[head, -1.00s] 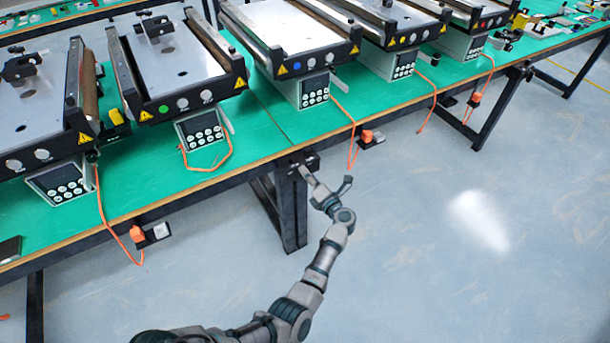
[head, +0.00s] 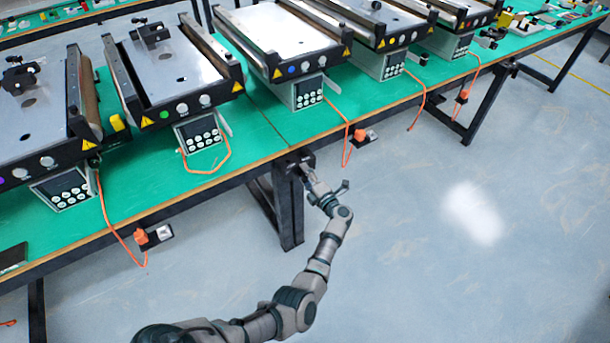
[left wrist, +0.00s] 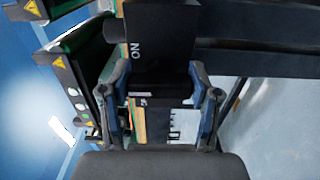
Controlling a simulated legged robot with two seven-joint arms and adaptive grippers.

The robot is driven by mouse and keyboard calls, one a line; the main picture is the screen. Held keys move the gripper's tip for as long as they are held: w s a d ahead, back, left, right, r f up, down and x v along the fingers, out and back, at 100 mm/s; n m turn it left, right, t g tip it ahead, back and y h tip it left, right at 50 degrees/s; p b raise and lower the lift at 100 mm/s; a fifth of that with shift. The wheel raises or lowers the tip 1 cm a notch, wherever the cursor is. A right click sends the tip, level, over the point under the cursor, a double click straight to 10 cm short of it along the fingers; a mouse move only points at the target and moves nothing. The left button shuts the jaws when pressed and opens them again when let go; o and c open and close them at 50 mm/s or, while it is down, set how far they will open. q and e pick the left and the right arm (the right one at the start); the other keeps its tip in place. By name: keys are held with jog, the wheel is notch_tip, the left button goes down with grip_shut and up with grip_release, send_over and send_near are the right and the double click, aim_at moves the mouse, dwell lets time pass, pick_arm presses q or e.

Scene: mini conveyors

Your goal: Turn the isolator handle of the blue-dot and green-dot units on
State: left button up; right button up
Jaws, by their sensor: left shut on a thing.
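The green-dot unit (head: 160,123) stands on the green bench, its dot on the front bar. The blue-dot unit (head: 272,66) stands to its right, also with its dot in front. A black isolator box (head: 291,157) sits at the bench's front edge between them. My left gripper (head: 311,178) is at this box. In the left wrist view its two fingers (left wrist: 166,105) are shut on a dark part, which I take for the isolator handle. An "ON" mark shows on the black surface just beyond. The handle's exact angle is partly hidden. My right gripper is not in view.
More conveyor units stand on both sides, including a yellow-dot unit (head: 381,50). Orange cables (head: 347,145) hang over the bench edge (head: 215,182). A dark table leg (head: 289,215) stands under the isolator box. The floor to the right is clear.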

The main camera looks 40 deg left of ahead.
pick_arm(q)
jog(key=shift+w+d, duration=0.1)
jog(key=shift+d, duration=0.05)
jog(key=o, duration=0.8)
jog(key=shift+c, duration=0.2)
jog(key=o, duration=0.4)
jog(key=shift+f, duration=0.1)
jog(key=shift+w, duration=0.1)
jog(key=shift+s+d, duration=0.2)
jog(key=shift+d, duration=0.05)
jog(key=v, duration=1.1)
jog(key=shift+d, duration=0.2)
jog(key=shift+f, duration=0.15)
